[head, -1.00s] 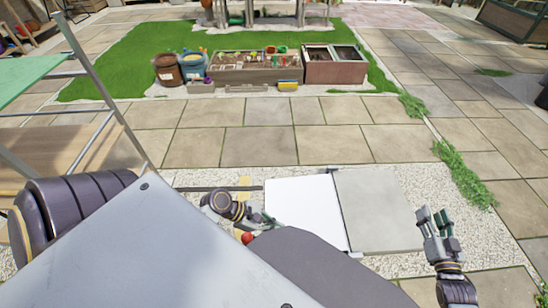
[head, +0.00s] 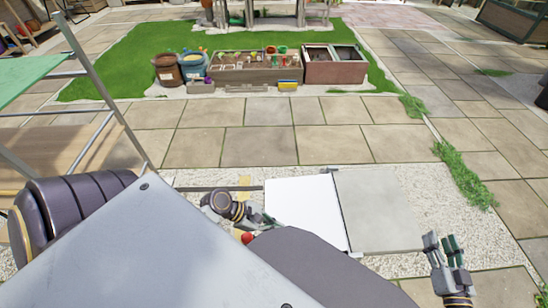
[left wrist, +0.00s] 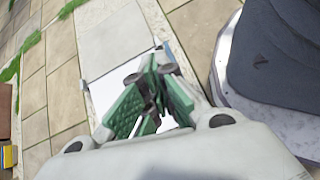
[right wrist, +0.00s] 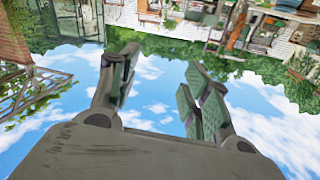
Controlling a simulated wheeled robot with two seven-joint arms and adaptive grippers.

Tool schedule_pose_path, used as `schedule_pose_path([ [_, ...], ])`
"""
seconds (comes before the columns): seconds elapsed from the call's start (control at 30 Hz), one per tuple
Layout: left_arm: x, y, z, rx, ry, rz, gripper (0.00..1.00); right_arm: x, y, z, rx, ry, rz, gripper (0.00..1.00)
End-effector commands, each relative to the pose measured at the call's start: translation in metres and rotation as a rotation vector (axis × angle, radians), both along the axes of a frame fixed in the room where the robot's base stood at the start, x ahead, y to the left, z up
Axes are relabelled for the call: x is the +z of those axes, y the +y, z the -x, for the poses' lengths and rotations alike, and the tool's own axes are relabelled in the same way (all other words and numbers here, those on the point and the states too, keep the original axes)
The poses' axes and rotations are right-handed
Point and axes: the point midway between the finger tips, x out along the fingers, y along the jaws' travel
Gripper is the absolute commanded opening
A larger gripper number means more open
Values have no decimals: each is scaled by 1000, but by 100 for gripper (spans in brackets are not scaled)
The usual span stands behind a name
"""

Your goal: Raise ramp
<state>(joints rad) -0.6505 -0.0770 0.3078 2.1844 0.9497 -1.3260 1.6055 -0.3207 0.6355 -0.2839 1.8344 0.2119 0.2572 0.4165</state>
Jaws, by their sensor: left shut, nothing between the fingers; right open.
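A flat white panel (head: 302,210) lies beside a flat grey slab (head: 380,208) on pale gravel; I cannot tell which of them is the ramp. Dark metal edging runs along their seam. My left gripper (head: 270,222) is shut and empty at the white panel's left edge; contact is unclear. In the left wrist view its green fingers (left wrist: 150,98) are together over the white panel (left wrist: 98,92), with the grey slab (left wrist: 110,42) beyond. My right gripper (head: 442,244) is open and empty, right of the slab and apart from it; its spread fingers also show in the right wrist view (right wrist: 160,72).
A small red knob (head: 248,238) shows by my left gripper. A metal frame with a green top (head: 32,78) stands at the left. Planter boxes (head: 255,68) and barrels (head: 168,70) stand far back on grass. The paving (head: 260,145) between is clear.

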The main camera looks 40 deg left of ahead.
Motion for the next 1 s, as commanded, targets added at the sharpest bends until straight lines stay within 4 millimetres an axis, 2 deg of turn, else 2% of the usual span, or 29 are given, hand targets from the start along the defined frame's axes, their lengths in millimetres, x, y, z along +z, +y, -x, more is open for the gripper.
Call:
schedule_pose_path([
  [0.23,0,0,0,0,0,0,0,0,-6,12,0,1,0,48],
  [0.73,0,0,0,0,0,0,0,0,-7,14,1,1,0,48],
  [1.0,0,0,0,0,0,0,0,-13,-1,26,-9,30,-23,48],
])
